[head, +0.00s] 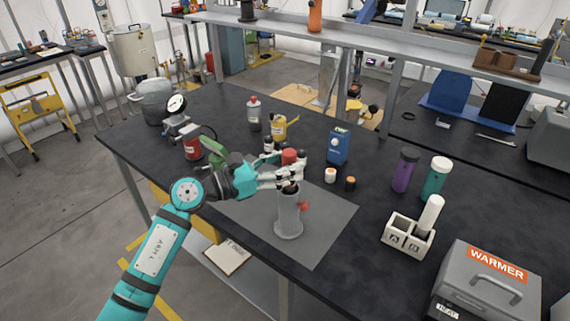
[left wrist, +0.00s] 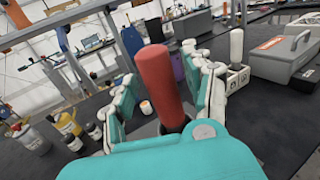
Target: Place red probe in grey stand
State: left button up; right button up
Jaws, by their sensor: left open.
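The grey stand (head: 288,217) is an upright cylinder on a round foot, on a grey mat near the front of the table. A small red mark shows at its right side. The red probe (head: 289,157) is above the stand's mouth, with its red top showing over my left gripper (head: 294,172). In the left wrist view, the red probe (left wrist: 161,80) stands between the two spread fingers, with a dark part below the red. My left gripper is open around it. The fingers hide how far the probe sits in the stand. My right gripper is not in view.
A white block holder (head: 409,237) with a white cylinder and a grey warmer box (head: 486,283) are to the right. Purple (head: 405,170) and teal (head: 436,178) bottles stand behind the holder. A blue box (head: 338,146) and small bottles stand behind. The grey mat (head: 330,222) is clear right of the stand.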

pick_arm(q)
jog(key=shift+r, duration=0.2)
jog(key=b+v, duration=0.3)
jog(key=v, duration=0.9)
